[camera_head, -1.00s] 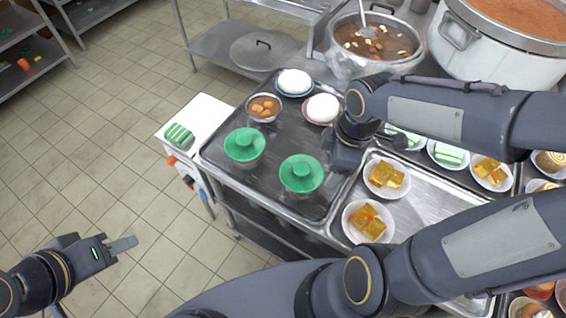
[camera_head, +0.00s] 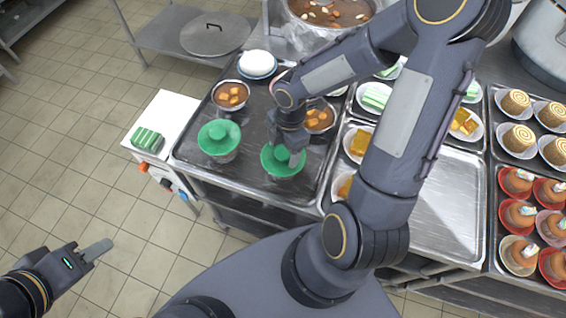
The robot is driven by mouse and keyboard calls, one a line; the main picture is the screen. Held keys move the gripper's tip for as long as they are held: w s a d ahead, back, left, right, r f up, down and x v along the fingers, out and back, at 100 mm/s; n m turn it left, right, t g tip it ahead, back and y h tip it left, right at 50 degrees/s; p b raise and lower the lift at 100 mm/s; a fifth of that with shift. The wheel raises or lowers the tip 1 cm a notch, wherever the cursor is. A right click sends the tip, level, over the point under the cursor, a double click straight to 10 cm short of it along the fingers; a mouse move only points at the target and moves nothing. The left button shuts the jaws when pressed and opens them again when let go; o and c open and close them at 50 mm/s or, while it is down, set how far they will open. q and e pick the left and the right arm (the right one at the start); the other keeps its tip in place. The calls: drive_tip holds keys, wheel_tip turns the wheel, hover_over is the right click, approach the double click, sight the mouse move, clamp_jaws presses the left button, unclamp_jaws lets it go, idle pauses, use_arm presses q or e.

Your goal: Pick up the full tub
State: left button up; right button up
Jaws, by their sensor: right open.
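Two tubs with green lids stand on the dark metal tray (camera_head: 190,160): the left tub (camera_head: 219,138) and the right tub (camera_head: 277,162). Their contents are hidden, so I cannot tell which is full. My left gripper (camera_head: 97,250) is low at the left, over the floor, away from the tray and empty. Its fingers line up in this view, so their opening is unclear.
Bowls of brown food stand behind the left tub (camera_head: 230,95) and behind the right tub (camera_head: 318,115). A white bun (camera_head: 257,64) sits at the back. A white stand (camera_head: 165,118) with a green slice adjoins the tray's left.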

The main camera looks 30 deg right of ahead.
drive_tip(key=shift+c, duration=0.4)
clamp_jaws()
